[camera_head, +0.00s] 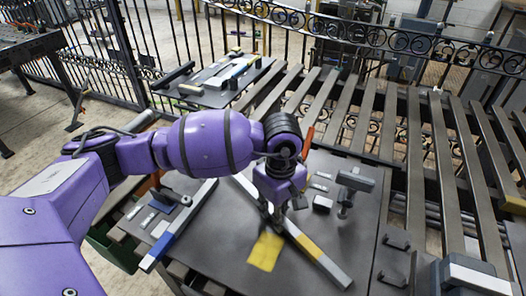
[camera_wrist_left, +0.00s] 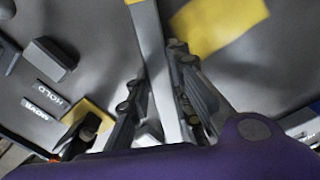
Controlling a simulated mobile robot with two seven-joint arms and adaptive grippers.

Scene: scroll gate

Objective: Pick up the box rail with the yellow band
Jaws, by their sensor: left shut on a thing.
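The box rail with the yellow band (camera_head: 310,248) is a long pale grey bar lying diagonally across the dark bench in the head view. In the left wrist view the rail (camera_wrist_left: 154,50) runs up between my fingers, with a little of its yellow band at the top edge. My left gripper (camera_head: 274,214) points down onto the rail's middle, above the band. In the left wrist view the gripper (camera_wrist_left: 161,85) is shut on the rail, one finger on each side. I cannot tell whether the rail is clear of the bench. My right gripper is not in view.
A similar rail with a blue band (camera_head: 165,241) lies to the left. A yellow square (camera_head: 264,251) marks the bench beside the held rail. A dark clamp-like tool (camera_head: 352,183) stands at the right. Slatted metal (camera_head: 440,150) and an ornate fence (camera_head: 400,42) lie beyond.

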